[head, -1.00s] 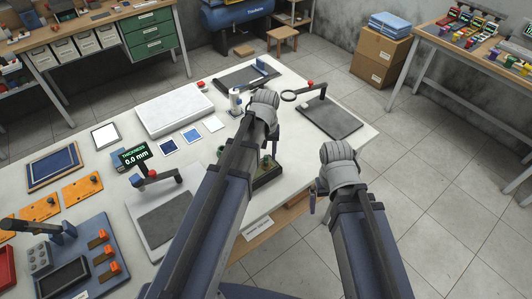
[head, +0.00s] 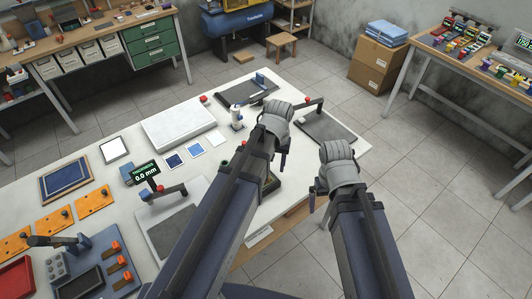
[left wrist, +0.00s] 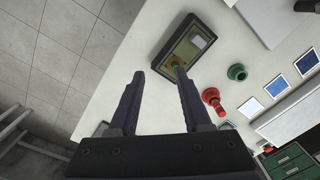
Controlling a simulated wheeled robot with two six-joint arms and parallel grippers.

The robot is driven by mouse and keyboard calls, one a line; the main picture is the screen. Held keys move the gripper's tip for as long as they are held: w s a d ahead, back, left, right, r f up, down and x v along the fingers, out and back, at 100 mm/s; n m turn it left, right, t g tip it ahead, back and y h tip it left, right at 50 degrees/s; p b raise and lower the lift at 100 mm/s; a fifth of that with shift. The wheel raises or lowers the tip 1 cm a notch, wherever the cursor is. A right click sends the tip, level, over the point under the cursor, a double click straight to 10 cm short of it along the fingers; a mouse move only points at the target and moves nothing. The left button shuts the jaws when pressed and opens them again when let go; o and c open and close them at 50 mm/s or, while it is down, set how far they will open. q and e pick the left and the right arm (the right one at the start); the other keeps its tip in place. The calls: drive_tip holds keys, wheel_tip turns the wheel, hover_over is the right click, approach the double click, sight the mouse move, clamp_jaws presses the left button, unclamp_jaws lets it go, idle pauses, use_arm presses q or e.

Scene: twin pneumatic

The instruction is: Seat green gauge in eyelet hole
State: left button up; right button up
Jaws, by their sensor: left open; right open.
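A green round part (left wrist: 237,72), perhaps the green gauge, stands on the white table in the left wrist view. A red part (left wrist: 212,97) stands beside it. A dark tray (left wrist: 161,62) with an olive inside lies beyond my left fingertips, with a small green piece at its near end. An eyelet hole cannot be made out. My left gripper (left wrist: 156,75) is open, with nothing visible between its fingers. In the head view my left gripper (head: 283,160) hangs near the tray (head: 272,186), which my arm partly hides. My right gripper (head: 312,202) is open beyond the table's edge.
A dark pad with a stand (head: 325,126) lies at the table's right end. A white slab (head: 178,119), blue and white cards (head: 184,154) and a thickness display (head: 145,170) lie left of my left arm.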

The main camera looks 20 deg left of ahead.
use_arm(q)
drive_tip(key=s+d+m, duration=0.4)
drive_tip(key=s+d, duration=0.2)
drive_tip(key=s, duration=0.4)
drive_tip(key=shift+s+d+y, duration=0.3)
drive_tip(key=shift+s+y, duration=0.1)
